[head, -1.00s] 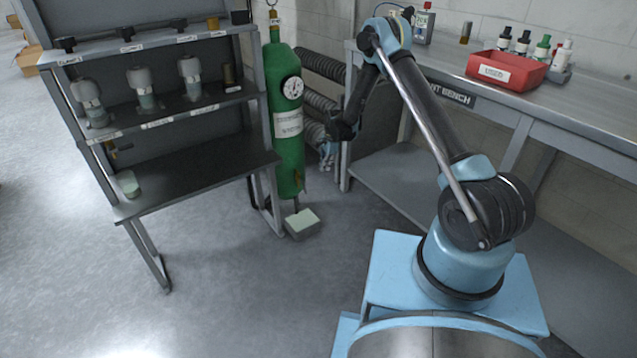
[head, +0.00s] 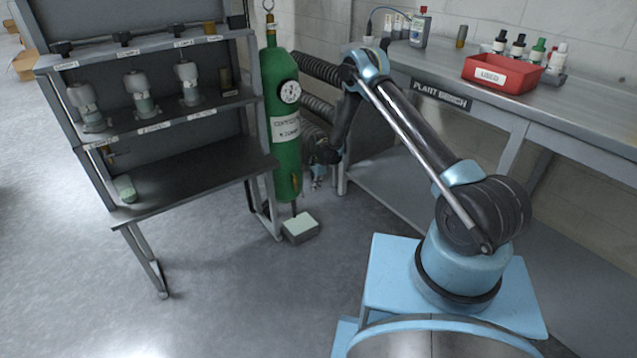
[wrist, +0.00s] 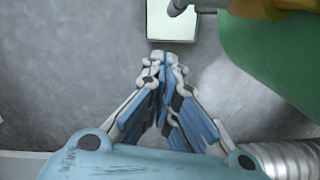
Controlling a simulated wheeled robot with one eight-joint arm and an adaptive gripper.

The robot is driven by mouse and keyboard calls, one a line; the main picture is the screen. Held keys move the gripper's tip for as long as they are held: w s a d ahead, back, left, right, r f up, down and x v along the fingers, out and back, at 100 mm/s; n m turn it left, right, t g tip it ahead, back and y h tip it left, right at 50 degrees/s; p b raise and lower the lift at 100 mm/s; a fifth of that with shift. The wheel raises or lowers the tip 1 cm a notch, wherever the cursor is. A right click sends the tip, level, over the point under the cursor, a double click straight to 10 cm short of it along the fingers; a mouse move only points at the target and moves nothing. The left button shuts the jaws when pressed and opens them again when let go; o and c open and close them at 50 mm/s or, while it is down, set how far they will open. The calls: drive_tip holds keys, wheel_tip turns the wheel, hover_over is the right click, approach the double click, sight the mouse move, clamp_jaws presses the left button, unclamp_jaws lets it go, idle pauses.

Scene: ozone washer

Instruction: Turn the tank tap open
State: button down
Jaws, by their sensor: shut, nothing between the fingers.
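The green tank (head: 284,125) stands upright between the rack and the bench, with a round gauge and a white label on its front. In the wrist view its green side (wrist: 285,50) fills the upper right. A brass fitting (wrist: 262,8) with a grey spout (wrist: 190,6) shows at the top edge of the wrist view; it looks like the tap, partly cut off. My gripper (head: 317,180) is low, just right of the tank's lower part. In the wrist view my gripper (wrist: 162,58) has its fingertips together and empty, apart from the spout.
A pale-topped block (head: 300,226) lies on the floor under the tank; it also shows in the wrist view (wrist: 170,25). The rack (head: 190,185) stands left. The bench (head: 440,85) with a red bin (head: 503,73) is right. Ribbed hoses (head: 318,68) run behind. Front floor is clear.

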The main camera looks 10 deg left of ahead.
sight(301, 190)
drive_tip(key=shift+s+a+f, duration=0.15)
drive_tip(key=shift+s+a, duration=0.75)
drive_tip(key=shift+a, duration=0.25)
drive_tip(key=shift+s+a+f, duration=0.4)
drive_tip(key=shift+a, duration=0.05)
